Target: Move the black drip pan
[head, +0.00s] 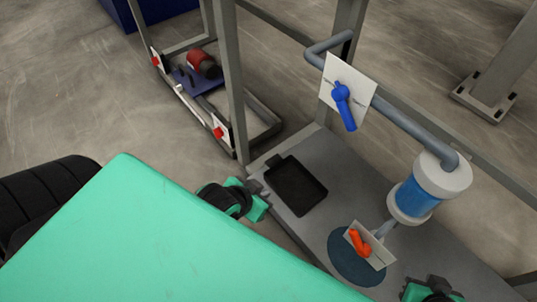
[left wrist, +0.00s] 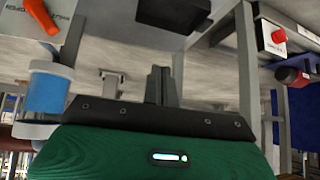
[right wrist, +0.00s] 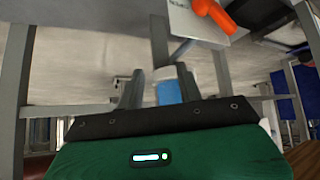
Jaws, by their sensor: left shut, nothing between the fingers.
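The black drip pan (head: 296,186) is a shallow rectangular tray with a small tab at its far left corner. It lies flat on the grey base plate in the head view, and its dark form also shows at the top of the left wrist view (left wrist: 174,13). My left gripper (head: 256,188) is just left of the pan, shut and empty; its fingers (left wrist: 160,85) meet in the left wrist view. Whether it touches the pan I cannot tell. My right gripper (head: 431,291) is at the lower right, partly cut off. Its fingers (right wrist: 158,87) stand apart with nothing held.
A blue round mat or opening (head: 345,263) lies on the base plate near the orange-handled valve (head: 360,243). The blue-banded filter (head: 416,199), pipe (head: 410,122) and blue-handled valve (head: 344,102) stand beyond. A grey frame post (head: 231,80) rises behind the pan.

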